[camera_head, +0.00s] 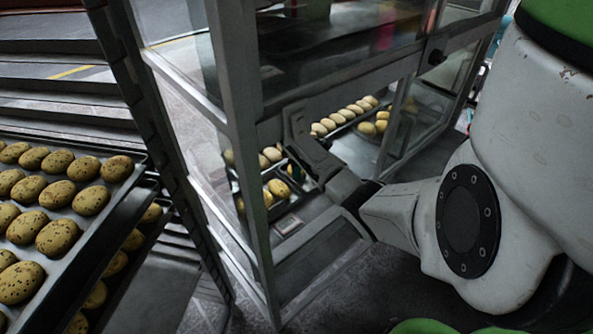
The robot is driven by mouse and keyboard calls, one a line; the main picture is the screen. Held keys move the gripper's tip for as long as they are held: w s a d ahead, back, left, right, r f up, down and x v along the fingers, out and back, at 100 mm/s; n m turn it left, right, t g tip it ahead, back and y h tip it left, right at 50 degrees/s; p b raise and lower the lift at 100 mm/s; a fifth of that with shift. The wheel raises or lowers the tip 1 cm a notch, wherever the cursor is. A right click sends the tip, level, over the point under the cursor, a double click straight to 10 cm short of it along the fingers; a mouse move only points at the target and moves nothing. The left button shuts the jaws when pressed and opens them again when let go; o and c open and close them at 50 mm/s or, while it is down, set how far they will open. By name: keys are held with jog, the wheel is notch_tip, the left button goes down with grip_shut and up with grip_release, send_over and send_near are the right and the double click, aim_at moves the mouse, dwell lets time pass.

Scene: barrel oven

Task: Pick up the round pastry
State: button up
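Round pastries show in more than one place, and I cannot tell which one the task means. Plain yellowish pastries (279,188) and a row of paler ones (343,117) lie on trays inside the glass-walled cabinet (243,130). Speckled pastries (57,194) lie in rows on a dark tray (110,207) at the left. My gripper (290,135) is at the cabinet's front opening, above and close to the yellowish pastries. Its fingertips are dark and partly hidden by its own body and the frame, so I cannot tell whether it holds anything.
A second tray of pastries (116,263) sits under the speckled one. The cabinet's metal frame post (250,200) stands just left of my gripper. Glass panels and a dark upper section close in above it. Dark floor (350,300) is clear below my arm.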

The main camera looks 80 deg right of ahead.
jog(key=shift+c, duration=1.4)
jog(key=shift+r, duration=0.15)
notch_tip(320, 180, up, 10)
jog(key=p, duration=0.1)
jog(key=shift+p, duration=0.35)
